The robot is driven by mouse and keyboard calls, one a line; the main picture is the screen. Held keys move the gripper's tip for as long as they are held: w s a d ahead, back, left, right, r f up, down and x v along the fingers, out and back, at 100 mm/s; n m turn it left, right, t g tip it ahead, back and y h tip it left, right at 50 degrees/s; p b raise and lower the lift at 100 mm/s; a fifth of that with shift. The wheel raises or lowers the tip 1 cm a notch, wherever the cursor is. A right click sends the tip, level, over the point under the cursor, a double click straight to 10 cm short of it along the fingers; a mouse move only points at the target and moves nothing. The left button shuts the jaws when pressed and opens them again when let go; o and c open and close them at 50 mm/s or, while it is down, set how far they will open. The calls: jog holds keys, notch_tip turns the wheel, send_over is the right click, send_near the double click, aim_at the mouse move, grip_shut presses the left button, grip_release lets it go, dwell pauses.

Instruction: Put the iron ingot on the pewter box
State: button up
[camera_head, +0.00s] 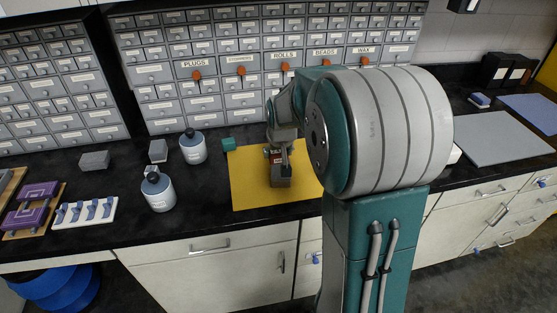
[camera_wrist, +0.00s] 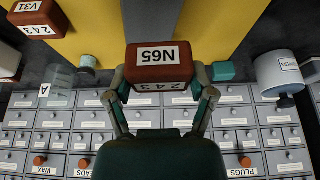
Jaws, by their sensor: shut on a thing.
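In the head view my gripper (camera_head: 280,150) and the ingot (camera_head: 275,156) are over the yellow mat, partly hidden by the gripper. A grey block, likely the pewter box (camera_head: 281,181), stands on the mat just below and in front of the ingot. It shows as a grey strip behind the ingot in the wrist view (camera_wrist: 151,20). I cannot tell whether ingot and box touch.
The yellow mat (camera_head: 245,190) lies on the black counter, a teal block (camera_head: 228,144) at its back left. Two white jars (camera_head: 158,192) (camera_head: 193,148) and grey blocks (camera_head: 94,160) (camera_head: 158,151) stand left. Another labelled reddish block (camera_wrist: 40,19) shows in the wrist view. Drawer cabinets (camera_head: 240,60) stand behind.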

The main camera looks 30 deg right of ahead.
aim_at(279, 167)
jog(key=shift+w+d+f, duration=0.1)
jog(key=shift+w+f, duration=0.05)
jog(key=shift+f, duration=0.05)
jog(key=f, duration=0.1)
jog(key=d+f, duration=0.1)
jog(key=f, duration=0.1)
jog(key=shift+w+d+f, duration=0.1)
jog(key=shift+d+f, duration=0.05)
jog(key=shift+d, duration=0.15)
jog(key=shift+a+f, duration=0.1)
jog(key=shift+a, duration=0.25)
jog(key=o, duration=1.3)
jog(key=shift+a, duration=0.2)
jog(key=shift+c, duration=0.2)
jog(key=shift+d, duration=0.35)
